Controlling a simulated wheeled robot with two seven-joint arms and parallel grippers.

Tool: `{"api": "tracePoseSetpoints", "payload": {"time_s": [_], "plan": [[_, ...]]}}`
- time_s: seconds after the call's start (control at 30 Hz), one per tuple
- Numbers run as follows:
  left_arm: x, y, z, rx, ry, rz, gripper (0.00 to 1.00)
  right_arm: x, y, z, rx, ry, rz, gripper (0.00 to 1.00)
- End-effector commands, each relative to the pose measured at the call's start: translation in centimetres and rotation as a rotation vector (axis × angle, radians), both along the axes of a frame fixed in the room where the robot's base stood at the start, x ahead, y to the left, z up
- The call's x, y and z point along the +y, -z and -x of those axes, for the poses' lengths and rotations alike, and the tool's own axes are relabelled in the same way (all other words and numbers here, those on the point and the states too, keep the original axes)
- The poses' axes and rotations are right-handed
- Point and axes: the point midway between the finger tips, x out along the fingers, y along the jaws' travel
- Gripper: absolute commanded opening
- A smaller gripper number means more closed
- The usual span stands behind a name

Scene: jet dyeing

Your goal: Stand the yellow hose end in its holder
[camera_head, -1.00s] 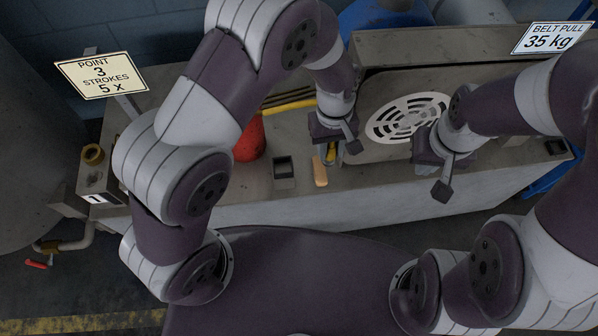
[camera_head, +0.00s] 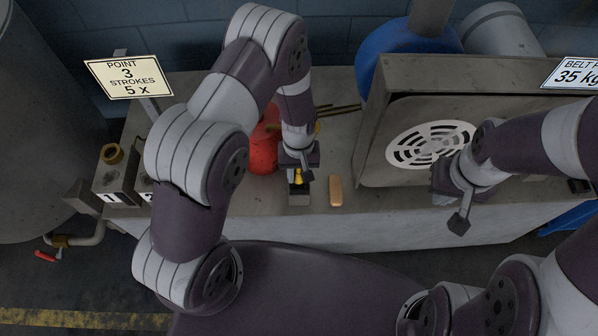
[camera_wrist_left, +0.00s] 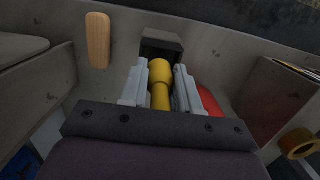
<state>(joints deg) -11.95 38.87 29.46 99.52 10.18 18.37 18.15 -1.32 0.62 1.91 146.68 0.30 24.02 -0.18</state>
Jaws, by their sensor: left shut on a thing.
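My left gripper (camera_head: 298,170) is shut on the yellow hose end (camera_head: 298,178). In the left wrist view the yellow hose end (camera_wrist_left: 160,85) lies between the two pale fingers (camera_wrist_left: 160,90). The holder, a small dark square socket (camera_head: 299,197), stands on the grey bench just below the gripper; it also shows in the left wrist view (camera_wrist_left: 162,42), at the far tip of the hose end. I cannot tell whether the tip is inside the socket. My right gripper (camera_head: 459,212) hangs at the bench's front right, away from the hose; its jaw opening is unclear.
A tan block (camera_head: 336,190) lies just right of the holder. A red container (camera_head: 264,150) stands behind left. A metal housing with a white slotted disc (camera_head: 432,144) is to the right. A numbered box with a brass fitting (camera_head: 111,154) is at left.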

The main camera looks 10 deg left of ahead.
Motion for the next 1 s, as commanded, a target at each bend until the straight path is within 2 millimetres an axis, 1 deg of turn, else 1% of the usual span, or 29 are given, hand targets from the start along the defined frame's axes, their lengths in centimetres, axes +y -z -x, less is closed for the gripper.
{"api": "tracePoseSetpoints", "payload": {"time_s": [0.2, 0.23, 0.3, 0.57, 0.67, 0.77, 0.9, 1.0], "plan": [[0.0, 0.4, 0.0, 0.001, 0.0, 0.0, 0.0, 0.0, 0.3, 0.0, 0.0, 0.0, 0.0, 0.0], [0.0, 0.3, 0.0, 0.001, 0.0, 0.0, 0.38, 0.0, 0.2, 0.0, 0.0, 0.0, 0.0, 0.0], [0.0, 0.3, 0.0, 0.001, 0.0, -0.001, 0.57, 0.0, 0.2, 0.0, 0.0, 0.0, 0.0, 0.0], [0.0, 0.2, 0.0, 0.001, 0.0, -0.001, 0.57, 0.0, 0.1, 0.0, 0.0, 0.0, 0.0, 0.0], [0.0, -0.7, -0.1, 0.0, 0.0, 0.0, 0.57, 0.0, -0.2, 0.0, 0.0, 0.0, 0.0, 0.0], [0.1, -2.9, -0.3, -0.002, 0.001, 0.001, 0.57, 0.0, -0.5, 0.0, 0.0, 0.0, 0.0, 0.0], [0.2, -6.8, -0.8, -0.003, 0.001, 0.001, 0.57, 0.0, -0.9, 0.0, 0.0, 0.0, 0.0, 0.0], [0.3, -9.2, -1.1, -0.003, 0.0, 0.001, 0.57, 0.0, -1.1, 0.0, 0.0, 0.0, 0.0, 0.0]]}}
